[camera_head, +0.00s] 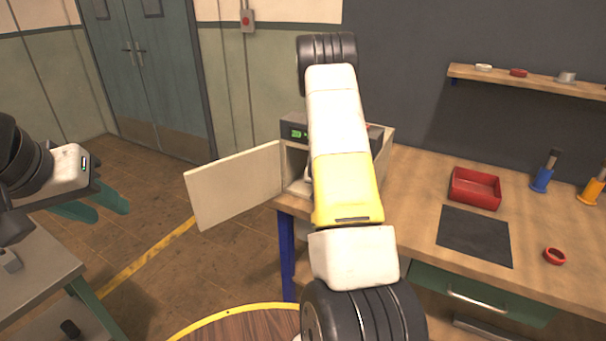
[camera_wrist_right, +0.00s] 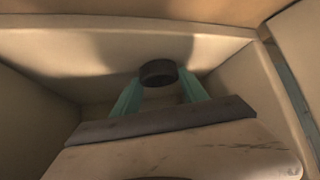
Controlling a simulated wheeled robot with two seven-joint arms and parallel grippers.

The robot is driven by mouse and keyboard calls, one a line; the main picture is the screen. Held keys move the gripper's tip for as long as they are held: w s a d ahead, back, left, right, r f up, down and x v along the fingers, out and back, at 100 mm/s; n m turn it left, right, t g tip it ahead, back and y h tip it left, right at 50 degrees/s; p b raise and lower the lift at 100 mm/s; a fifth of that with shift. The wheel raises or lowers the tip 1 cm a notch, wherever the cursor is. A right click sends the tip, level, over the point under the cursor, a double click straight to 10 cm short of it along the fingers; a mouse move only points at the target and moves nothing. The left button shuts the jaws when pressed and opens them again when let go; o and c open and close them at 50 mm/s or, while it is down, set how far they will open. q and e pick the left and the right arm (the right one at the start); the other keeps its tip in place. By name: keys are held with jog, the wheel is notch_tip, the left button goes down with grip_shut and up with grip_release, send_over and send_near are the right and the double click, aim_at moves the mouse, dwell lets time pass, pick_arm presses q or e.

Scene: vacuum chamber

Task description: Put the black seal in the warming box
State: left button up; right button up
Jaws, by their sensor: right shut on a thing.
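The black seal (camera_wrist_right: 158,73) is a short dark ring between the teal fingertips of my right gripper (camera_wrist_right: 160,86), which is shut on it. In the right wrist view they are inside a pale cavity, the inside of the warming box (camera_wrist_right: 65,50). I cannot tell whether the seal touches a surface. In the head view the warming box (camera_head: 294,160) stands at the left end of the bench, its door (camera_head: 236,185) swung open to the left. My right arm covers much of it and hides the right gripper and seal. My left gripper (camera_head: 92,207) is open and empty at the left.
The wooden bench (camera_head: 415,180) holds a red tray (camera_head: 475,189), a dark mat (camera_head: 474,236), a red ring (camera_head: 554,256) and blue and orange tools. A shelf (camera_head: 530,82) with small rings is on the wall. A grey table (camera_head: 35,265) stands at lower left.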

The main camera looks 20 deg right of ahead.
jog(key=o, duration=1.4)
jog(key=shift+f, duration=0.1)
jog(key=shift+o, duration=0.2)
jog(key=shift+s+a+r, duration=0.1)
jog(key=shift+s+r, duration=0.05)
jog(key=shift+r, duration=0.25)
jog(key=s+a+r+n+y, duration=0.1)
jog(key=s+a+r+y, duration=0.1)
jog(key=s+a+r, duration=0.5)
jog(key=s+a+r+y, duration=0.1)
jog(key=s+a+r, duration=0.35)
jog(key=r, duration=0.45)
jog(key=s+a+r+n+y, duration=0.1)
jog(key=s+a+r+y, duration=0.1)
jog(key=s+a+r, duration=0.35)
jog(key=s+a+r+n, duration=0.1)
jog(key=s+a+r, duration=0.1)
jog(key=s, duration=0.4)
jog(key=s+a+r+n+g, duration=0.1)
jog(key=s+a+r, duration=0.2)
jog(key=s, duration=0.4)
jog(key=s+a+r+n+y, duration=0.1)
jog(key=s+a+r+n, duration=0.1)
jog(key=s+r, duration=0.3)
jog(key=shift+s+a+g, duration=0.4)
jog(key=shift+s+a, duration=0.15)
jog(key=shift+s, duration=0.25)
